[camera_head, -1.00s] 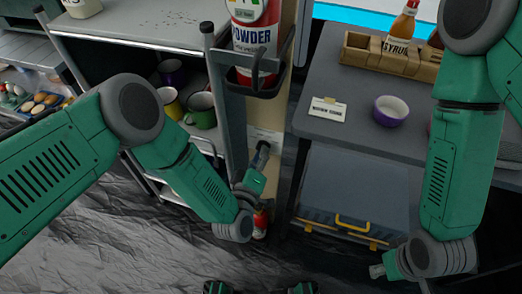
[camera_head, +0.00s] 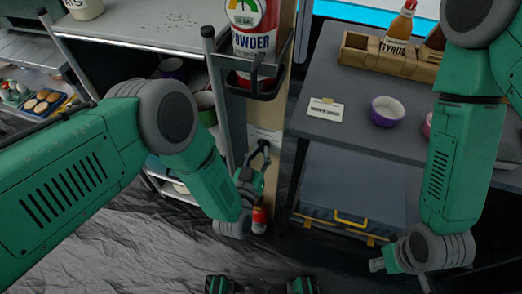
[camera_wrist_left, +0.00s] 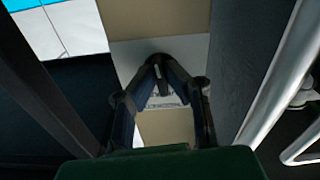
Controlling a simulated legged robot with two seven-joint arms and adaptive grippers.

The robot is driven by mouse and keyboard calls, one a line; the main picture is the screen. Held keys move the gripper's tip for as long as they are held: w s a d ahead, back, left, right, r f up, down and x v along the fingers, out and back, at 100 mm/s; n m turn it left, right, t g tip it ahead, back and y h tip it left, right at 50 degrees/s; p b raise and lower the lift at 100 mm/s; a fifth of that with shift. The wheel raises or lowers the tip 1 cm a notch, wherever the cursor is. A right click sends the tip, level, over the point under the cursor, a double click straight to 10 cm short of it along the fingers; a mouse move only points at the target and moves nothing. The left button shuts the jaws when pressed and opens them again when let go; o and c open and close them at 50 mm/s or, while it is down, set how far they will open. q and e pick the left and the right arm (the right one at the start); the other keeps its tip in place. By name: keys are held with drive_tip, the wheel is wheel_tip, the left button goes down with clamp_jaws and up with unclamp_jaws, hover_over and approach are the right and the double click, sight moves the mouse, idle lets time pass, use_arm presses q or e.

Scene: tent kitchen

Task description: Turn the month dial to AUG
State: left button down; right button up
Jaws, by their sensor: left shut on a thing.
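A pale plate (camera_head: 264,133) is fixed to the tan post (camera_head: 285,110) below the red powder extinguisher (camera_head: 256,35). It also shows in the wrist view (camera_wrist_left: 192,50), with small print low between my fingers. My left gripper (camera_head: 264,146) reaches up to this plate. In the wrist view its fingers (camera_wrist_left: 158,60) converge at the plate and are shut on a small dark part, seemingly the month dial. The fingertips cover it, so I cannot read its setting. My right gripper (camera_head: 377,265) hangs at the lower right, apart from everything; its jaws are too small to read.
A shelf unit (camera_head: 150,30) with mugs stands left of the post. At right, a grey table (camera_head: 335,70) holds a syrup crate (camera_head: 372,55), a purple bowl (camera_head: 388,110) and a card (camera_head: 325,108). A grey case (camera_head: 350,190) is below it.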

use_arm(q)
drive_tip(key=shift+s+f+m, duration=0.3)
drive_tip(key=shift+m, duration=0.3)
drive_tip(key=c, duration=1.6)
unclamp_jaws()
drive_tip(key=shift+c, duration=0.2)
drive_tip(key=shift+w, duration=0.2)
drive_tip(key=shift+r, duration=0.1)
drive_tip(key=v, duration=1.2)
